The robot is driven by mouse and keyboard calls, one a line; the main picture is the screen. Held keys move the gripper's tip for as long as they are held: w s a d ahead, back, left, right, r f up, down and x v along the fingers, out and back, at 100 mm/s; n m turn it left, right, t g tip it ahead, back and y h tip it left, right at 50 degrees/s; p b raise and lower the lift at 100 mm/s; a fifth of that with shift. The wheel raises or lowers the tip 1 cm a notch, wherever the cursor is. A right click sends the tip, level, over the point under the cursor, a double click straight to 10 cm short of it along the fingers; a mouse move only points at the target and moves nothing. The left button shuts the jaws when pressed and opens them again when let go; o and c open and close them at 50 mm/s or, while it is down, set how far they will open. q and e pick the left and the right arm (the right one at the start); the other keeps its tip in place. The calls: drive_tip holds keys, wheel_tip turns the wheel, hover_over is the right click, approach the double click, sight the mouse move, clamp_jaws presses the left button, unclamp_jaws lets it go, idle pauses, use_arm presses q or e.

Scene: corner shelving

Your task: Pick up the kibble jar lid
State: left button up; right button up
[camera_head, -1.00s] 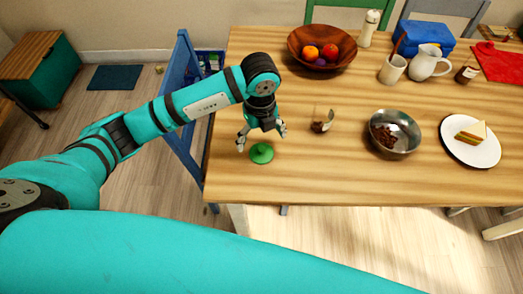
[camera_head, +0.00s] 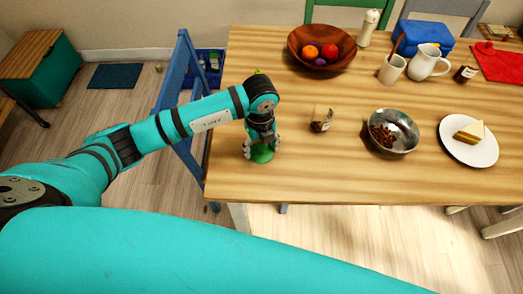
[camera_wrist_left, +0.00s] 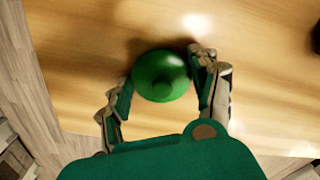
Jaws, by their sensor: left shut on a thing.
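The green kibble jar lid (camera_head: 262,154) is round with a small knob and sits at the left part of the wooden table. My left gripper (camera_head: 262,149) is directly above it, pointing down, with its fingers shut on the lid from both sides. In the left wrist view the lid (camera_wrist_left: 161,75) lies between the two fingers (camera_wrist_left: 162,88). The kibble jar (camera_head: 321,121) looks clear with brown kibble inside, and stands to the right of the gripper. My right gripper is in neither view.
A metal bowl (camera_head: 404,125) with brown kibble and a white plate (camera_head: 485,153) with a sandwich stand to the right. A wooden fruit bowl (camera_head: 297,42), a mug (camera_head: 392,70) and a white pitcher (camera_head: 428,66) stand farther back. A blue chair (camera_head: 172,75) is at the left edge.

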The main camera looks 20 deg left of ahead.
use_arm(q)
drive_tip(key=shift+c, duration=1.3)
drive_tip(key=shift+r, duration=0.15)
